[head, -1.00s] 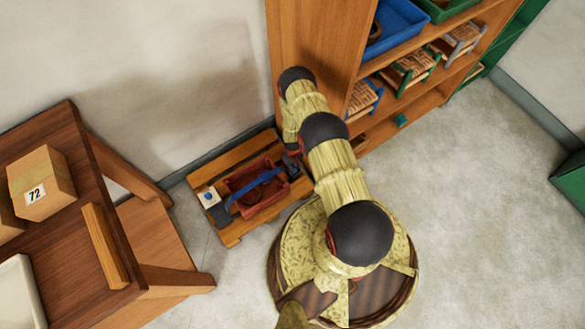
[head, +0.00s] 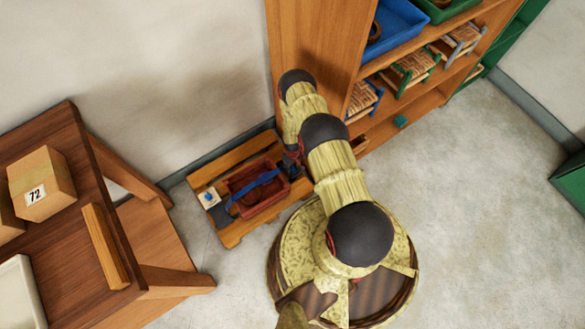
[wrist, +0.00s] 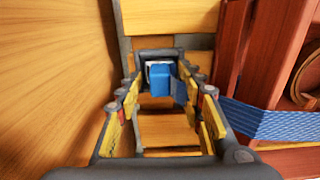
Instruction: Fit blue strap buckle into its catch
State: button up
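The blue strap (head: 262,183) arches across the red-brown crate (head: 233,187); it also shows at the right of the wrist view (wrist: 275,121). Its blue buckle (wrist: 160,84) is between my fingertips in the wrist view, against a white and dark grey piece (wrist: 157,58) that looks like the catch. I cannot tell how deep the buckle sits in it. My gripper (wrist: 158,75) is open around the buckle, with a gap on the left side. In the head view my gripper (head: 292,163) is at the crate's right end, largely hidden by my arm.
The crate stands on a wooden slatted pallet (head: 232,236) by the wall. A small white card with a blue mark (head: 209,197) lies at its left. A wooden shelf unit (head: 318,50) rises close to my arm. A brown table (head: 60,180) stands left.

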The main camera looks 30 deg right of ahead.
notch_tip(320, 180, up, 12)
jog(key=p, duration=0.5)
notch_tip(320, 180, up, 24)
jog(key=t, duration=0.1)
send_over(292, 168)
jog(key=w, duration=1.1)
jog(key=a+r+t, duration=0.1)
jog(key=a+r, duration=0.2)
jog(key=r, duration=1.9)
jog(key=s+a+r+t, duration=0.15)
jog(key=s+r, duration=0.25)
jog(key=r, duration=0.4)
jog(key=s+a+r, duration=0.3)
jog(key=s+r, duration=0.1)
jog(key=r, duration=0.4)
jog(key=s+a+r+t, duration=0.15)
jog(key=s+r, duration=0.25)
jog(key=r, duration=0.4)
jog(key=s+a+r, duration=0.2)
jog(key=s+r, duration=0.2)
jog(key=s, duration=0.5)
jog(key=s+a+r, duration=0.3)
jog(key=s+r, duration=0.1)
jog(key=s, duration=0.6)
jog(key=shift+r+t, duration=0.15)
jog(key=shift+t, duration=0.15)
